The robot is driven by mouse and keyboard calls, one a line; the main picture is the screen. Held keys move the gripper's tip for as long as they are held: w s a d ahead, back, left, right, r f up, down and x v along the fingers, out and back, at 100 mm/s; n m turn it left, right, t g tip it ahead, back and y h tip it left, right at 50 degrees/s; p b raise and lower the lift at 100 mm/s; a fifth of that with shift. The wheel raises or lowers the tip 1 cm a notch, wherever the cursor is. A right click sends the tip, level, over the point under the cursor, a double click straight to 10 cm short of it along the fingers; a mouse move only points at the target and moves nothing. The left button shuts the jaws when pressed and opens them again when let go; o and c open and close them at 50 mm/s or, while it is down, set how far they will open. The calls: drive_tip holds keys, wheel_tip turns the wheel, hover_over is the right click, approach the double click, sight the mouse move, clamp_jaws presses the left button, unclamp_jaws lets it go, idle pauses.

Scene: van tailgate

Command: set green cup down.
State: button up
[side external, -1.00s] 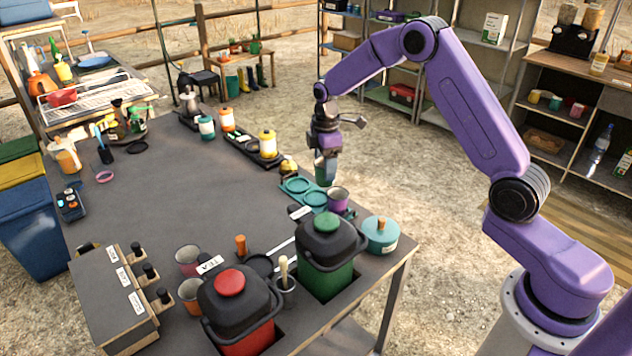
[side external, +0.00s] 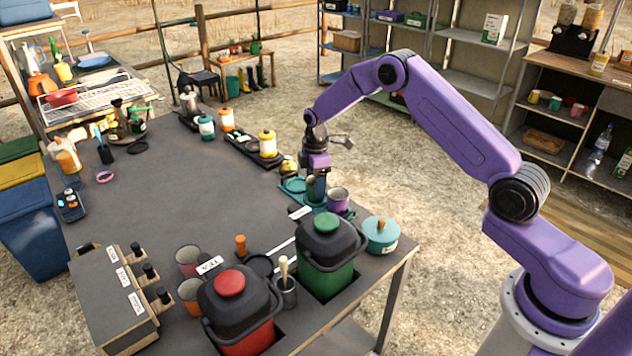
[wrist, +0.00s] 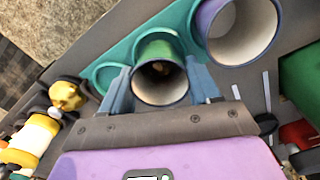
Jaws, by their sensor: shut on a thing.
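The green cup (wrist: 158,50) is between the blue-grey fingers of my gripper (wrist: 160,82) in the wrist view, with its pale open rim facing the camera. My gripper (side external: 315,188) is shut on it over the middle of the teal tray (side external: 293,185) in the side view. There the fingers hide much of the cup. The cup looks upright and very low over the tray's middle place; I cannot tell if its base touches. The tray's left ring (wrist: 107,74) is empty. A purple cup (side external: 338,199) stands at the tray's other end, close beside the green cup.
A green canister (side external: 328,255) with a black lid and a teal pot (side external: 381,235) stand nearer the camera. A yellow-topped item (side external: 288,165) sits just beyond the tray. The grey tabletop (side external: 190,190) to the left is largely clear.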

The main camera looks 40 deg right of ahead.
drive_tip(key=shift+f, duration=0.1)
drive_tip(key=o, duration=0.9)
drive_tip(key=shift+a+r, duration=0.1)
drive_tip(key=shift+r, duration=6.05)
